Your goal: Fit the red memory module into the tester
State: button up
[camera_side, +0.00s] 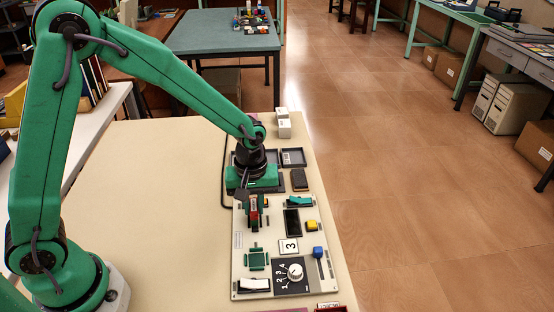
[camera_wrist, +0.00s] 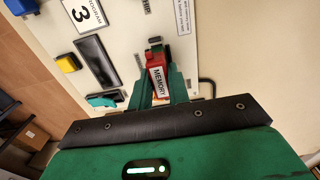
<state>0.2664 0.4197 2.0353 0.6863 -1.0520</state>
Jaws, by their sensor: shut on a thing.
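The red memory module (camera_wrist: 157,59), with a white label reading MEMORY, is between the two green fingers of my gripper (camera_wrist: 162,88) in the wrist view. The fingers are shut on it. In the side view my gripper (camera_side: 254,200) points down with the red module (camera_side: 253,213) at its tips, over the upper left part of the tester (camera_side: 242,266), a pale panel. I cannot tell whether the module touches the panel. The module's lower end and any slot beneath it are hidden.
Dark trays (camera_side: 293,157) and white blocks (camera_side: 283,125) lie behind. Table left of the panel is clear.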

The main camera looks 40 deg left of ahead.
jog(key=shift+f, duration=0.65)
dwell(0.8)
jog(key=o, duration=1.3)
jog(key=shift+r, duration=0.1)
jog(key=shift+r, duration=3.65)
jog(key=shift+r, duration=0.1)
